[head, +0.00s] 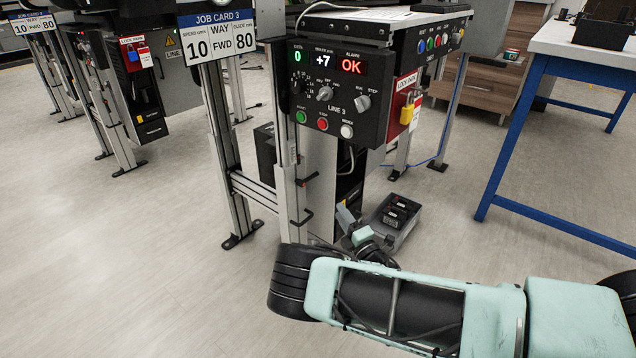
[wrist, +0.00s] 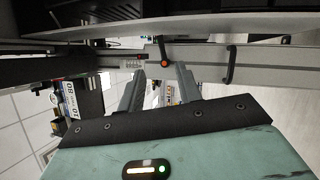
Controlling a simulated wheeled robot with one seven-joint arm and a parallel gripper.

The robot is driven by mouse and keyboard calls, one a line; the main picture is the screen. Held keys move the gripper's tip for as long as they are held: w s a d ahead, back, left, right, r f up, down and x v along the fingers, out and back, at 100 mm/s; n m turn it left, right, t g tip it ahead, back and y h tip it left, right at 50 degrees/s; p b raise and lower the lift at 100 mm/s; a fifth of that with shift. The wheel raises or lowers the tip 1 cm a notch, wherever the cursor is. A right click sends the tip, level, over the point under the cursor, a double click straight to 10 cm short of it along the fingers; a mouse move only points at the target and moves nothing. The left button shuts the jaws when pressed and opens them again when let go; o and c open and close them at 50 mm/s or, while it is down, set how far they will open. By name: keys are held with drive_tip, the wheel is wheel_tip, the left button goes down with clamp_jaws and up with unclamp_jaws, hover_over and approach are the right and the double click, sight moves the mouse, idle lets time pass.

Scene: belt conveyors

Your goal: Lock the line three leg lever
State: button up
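The line three stand (head: 335,100) carries a panel marked LINE 3. On its metal leg (head: 287,190) is a small dark lever (head: 308,179); in the wrist view a lever with an orange-red tip (wrist: 164,64) shows on the leg, and I take it for the leg lever. I cannot tell whether it is locked. My gripper (head: 350,222) is low, right of the leg in the head view. In the wrist view my gripper (wrist: 161,82) is open and empty, its fingers spread to either side of the lever tip, with no contact visible.
A black C-shaped handle (head: 302,217) is on the same leg below the lever; it also shows in the wrist view (wrist: 231,64). A grey bin (head: 395,222) stands on the floor close to my gripper. A blue-legged table (head: 515,130) is at right.

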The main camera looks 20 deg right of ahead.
sight(308, 178)
drive_tip(key=b+x, duration=0.4)
drive_tip(key=x, duration=1)
drive_tip(key=shift+w+f, duration=0.1)
drive_tip(key=shift+w+a+r, duration=0.1)
drive_tip(key=shift+w+r, duration=0.15)
drive_tip(key=shift+w, duration=0.2)
clamp_jaws()
